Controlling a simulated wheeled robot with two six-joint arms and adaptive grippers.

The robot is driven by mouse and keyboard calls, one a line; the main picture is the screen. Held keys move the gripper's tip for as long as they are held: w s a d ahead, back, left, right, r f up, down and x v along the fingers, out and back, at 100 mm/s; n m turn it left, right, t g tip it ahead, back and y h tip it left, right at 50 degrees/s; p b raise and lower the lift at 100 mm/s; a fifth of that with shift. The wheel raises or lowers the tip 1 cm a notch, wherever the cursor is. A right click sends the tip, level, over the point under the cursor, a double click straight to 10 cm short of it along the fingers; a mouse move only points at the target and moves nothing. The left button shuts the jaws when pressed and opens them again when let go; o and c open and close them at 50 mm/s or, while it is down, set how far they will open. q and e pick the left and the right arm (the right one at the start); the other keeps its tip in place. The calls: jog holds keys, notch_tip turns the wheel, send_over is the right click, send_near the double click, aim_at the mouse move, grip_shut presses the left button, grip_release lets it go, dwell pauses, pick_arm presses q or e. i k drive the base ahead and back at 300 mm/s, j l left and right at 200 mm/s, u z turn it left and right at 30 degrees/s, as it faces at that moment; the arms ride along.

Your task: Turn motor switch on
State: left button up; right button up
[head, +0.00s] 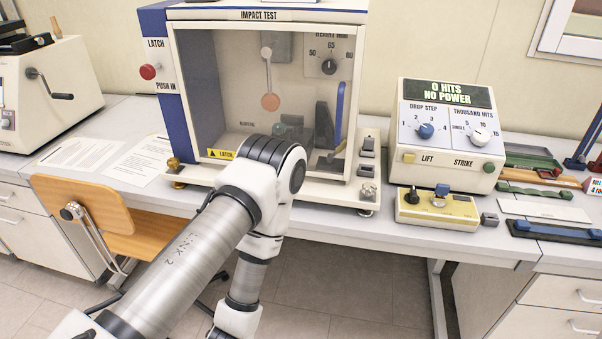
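The impact test machine (260,16) stands on the bench with its clear front closed. A small grey switch-like part (368,143) is on its right front post, with a metallic knob (367,191) below it. A control box (446,132) to the right reads "0 HITS NO POWER" and has a blue dial, a white dial and LIFT and STRIKE buttons. A yellow box (437,208) with a black knob and a blue part sits before it. No label reading "motor" is legible. My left arm bends in front of the machine; neither gripper is in view.
A wooden chair (85,203) stands at the left before the bench. Papers (80,153) lie on the bench left of the machine. Green and blue strips (535,192) lie at the right. Another device with a lever (50,95) stands far left.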

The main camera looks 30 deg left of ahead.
aim_at(411, 197)
jog(key=u, duration=1.15)
jog(key=i+l+z, duration=0.1)
jog(key=z, duration=1)
jog(key=i+l, duration=0.3)
jog(key=l+z, duration=0.05)
jog(key=l, duration=0.05)
